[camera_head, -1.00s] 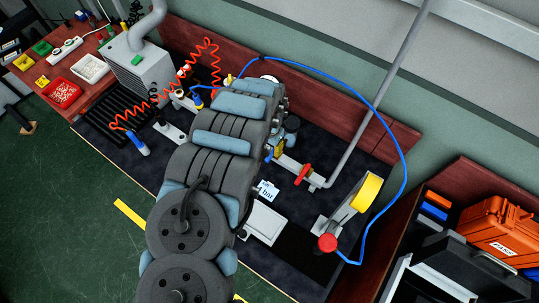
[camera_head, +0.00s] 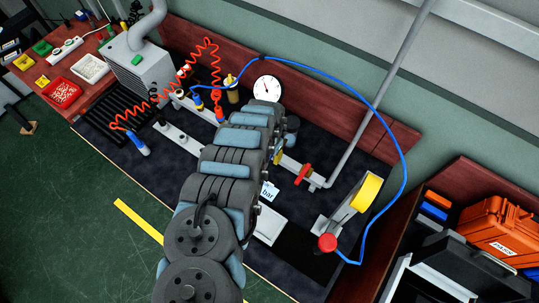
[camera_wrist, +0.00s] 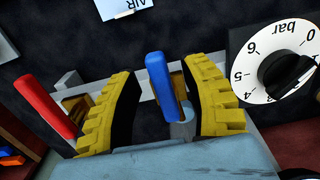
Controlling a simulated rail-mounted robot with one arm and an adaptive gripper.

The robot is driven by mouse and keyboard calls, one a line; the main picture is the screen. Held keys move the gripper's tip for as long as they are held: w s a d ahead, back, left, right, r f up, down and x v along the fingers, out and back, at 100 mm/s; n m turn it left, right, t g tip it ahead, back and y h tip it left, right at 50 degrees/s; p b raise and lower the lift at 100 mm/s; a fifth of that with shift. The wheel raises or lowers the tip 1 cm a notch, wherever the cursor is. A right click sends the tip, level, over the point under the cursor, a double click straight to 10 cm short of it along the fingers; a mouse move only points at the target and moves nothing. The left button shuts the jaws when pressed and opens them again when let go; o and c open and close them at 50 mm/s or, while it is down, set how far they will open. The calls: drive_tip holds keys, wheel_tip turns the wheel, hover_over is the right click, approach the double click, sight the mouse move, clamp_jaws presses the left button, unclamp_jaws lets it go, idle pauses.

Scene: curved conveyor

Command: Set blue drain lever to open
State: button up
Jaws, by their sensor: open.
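The blue drain lever (camera_wrist: 160,85) stands almost upright in the wrist view, in front of a grey pipe with brass fittings. My gripper (camera_wrist: 163,68) is open, its two yellow-padded fingers on either side of the lever. Gaps show between the lever and both pads, so it is not gripped. The lever's lower end is close to the grey-blue gripper body. In the head view my arm covers the lever, and only a bit of a yellow finger pad shows beside the pipe.
A red lever (camera_wrist: 45,107) sits left of the gripper and also shows in the head view (camera_head: 303,174). A dial marked bar (camera_wrist: 275,65) with a black knob is close on the right. An AIR label (camera_wrist: 125,7) lies above. A blue hose (camera_head: 402,150) arcs at the right.

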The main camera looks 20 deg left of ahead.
clamp_jaws()
